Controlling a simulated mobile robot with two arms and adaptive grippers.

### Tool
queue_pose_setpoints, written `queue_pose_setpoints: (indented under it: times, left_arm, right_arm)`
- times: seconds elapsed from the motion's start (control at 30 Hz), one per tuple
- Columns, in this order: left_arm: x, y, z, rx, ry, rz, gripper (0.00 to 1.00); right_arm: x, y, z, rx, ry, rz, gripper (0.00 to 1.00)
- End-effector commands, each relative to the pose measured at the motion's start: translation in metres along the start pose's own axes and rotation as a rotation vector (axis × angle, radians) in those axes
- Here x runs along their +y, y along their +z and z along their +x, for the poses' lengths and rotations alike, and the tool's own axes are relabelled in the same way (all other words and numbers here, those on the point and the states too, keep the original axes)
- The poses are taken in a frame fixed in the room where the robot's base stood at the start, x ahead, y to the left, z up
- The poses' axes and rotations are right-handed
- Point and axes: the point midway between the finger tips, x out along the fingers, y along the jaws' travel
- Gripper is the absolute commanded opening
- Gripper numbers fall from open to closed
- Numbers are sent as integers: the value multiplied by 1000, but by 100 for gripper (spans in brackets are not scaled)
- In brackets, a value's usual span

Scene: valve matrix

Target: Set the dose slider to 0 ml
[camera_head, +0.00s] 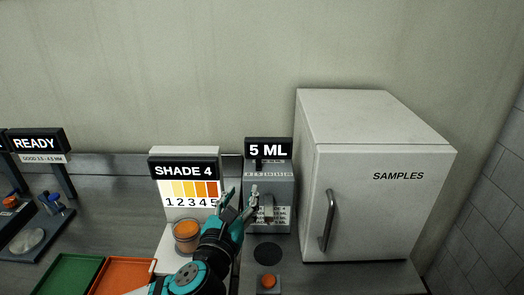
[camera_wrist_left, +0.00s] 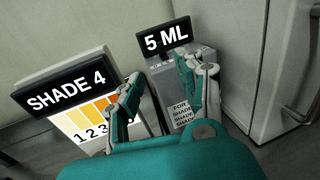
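The grey dispenser (camera_head: 284,188) stands left of the white cabinet, and its black sign (camera_head: 268,150) reads 5 ML. A pale scale strip (camera_head: 268,174) runs across its upper front. A small dark piece (camera_head: 257,165) shows above the strip's left part; I cannot tell whether it is the slider knob. My teal left gripper (camera_head: 238,194) is in front of the dispenser's left side, fingers pointing up. In the left wrist view the gripper (camera_wrist_left: 158,72) has its fingers apart, with nothing between them, and the right finger covers part of the dispenser (camera_wrist_left: 166,90). My right gripper is not in view.
The SHADE 4 panel (camera_head: 184,170) and an orange-filled jar (camera_head: 187,230) stand left of the dispenser. The SAMPLES cabinet (camera_head: 385,205) with its protruding handle (camera_head: 329,220) blocks the right. An orange button (camera_head: 268,281) and green (camera_head: 72,275) and orange trays (camera_head: 125,272) lie in front.

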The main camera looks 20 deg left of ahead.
Motion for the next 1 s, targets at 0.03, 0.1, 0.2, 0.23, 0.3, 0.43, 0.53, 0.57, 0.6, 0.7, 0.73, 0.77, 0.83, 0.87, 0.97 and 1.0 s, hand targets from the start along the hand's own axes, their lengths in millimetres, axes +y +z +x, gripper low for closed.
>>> queue_pose_setpoints:
  times: [0.03,0.1,0.2,0.23,0.3,0.43,0.53,0.57,0.6,0.7,0.73,0.77,0.83,0.87,0.97,1.0]
  left_arm:
    - [0,1,5,-1,0,-1,38]
    - [0,2,15,-1,2,-1,38]
    - [1,3,34,-2,3,-1,38]
    - [0,3,41,-2,3,-1,38]
    - [0,4,57,-1,3,-3,38]
    - [0,3,85,-1,3,-2,38]
    - [0,3,107,0,3,-2,38]
    - [0,3,114,-1,2,-3,38]
    - [1,3,122,0,3,-2,38]
    - [0,2,140,0,2,-3,38]
    - [0,2,145,0,2,-3,38]
    - [0,2,149,0,3,-3,38]
    - [0,2,158,0,2,-3,38]
    - [0,1,160,0,2,-3,38]
    - [0,1,167,-1,0,-3,38]
    - [0,1,168,0,1,-2,38]
  right_arm:
    - [-1,4,-2,-6,-1,0,40]
    - [-2,9,-5,-13,-2,0,40]
    - [-4,23,-10,-34,-5,0,40]
    - [-5,27,-11,-41,-6,0,40]
    - [-6,36,-15,-54,-7,0,40]
    - [-6,39,-20,-60,-8,0,40]
    - [-5,32,-23,-50,-7,0,40]
    - [-4,28,-24,-45,-6,0,40]
    - [-4,23,-24,-38,-5,0,40]
    - [-2,11,-27,-19,-3,-1,40]
    - [-2,9,-27,-15,-3,-1,40]
    - [-2,8,-28,-13,-3,-1,40]
    - [-2,8,-28,-14,-3,-1,40]
    - [-2,8,-29,-14,-3,-1,40]
    - [-2,11,-29,-19,-3,-1,40]
    - [-2,13,-30,-22,-3,-1,40]
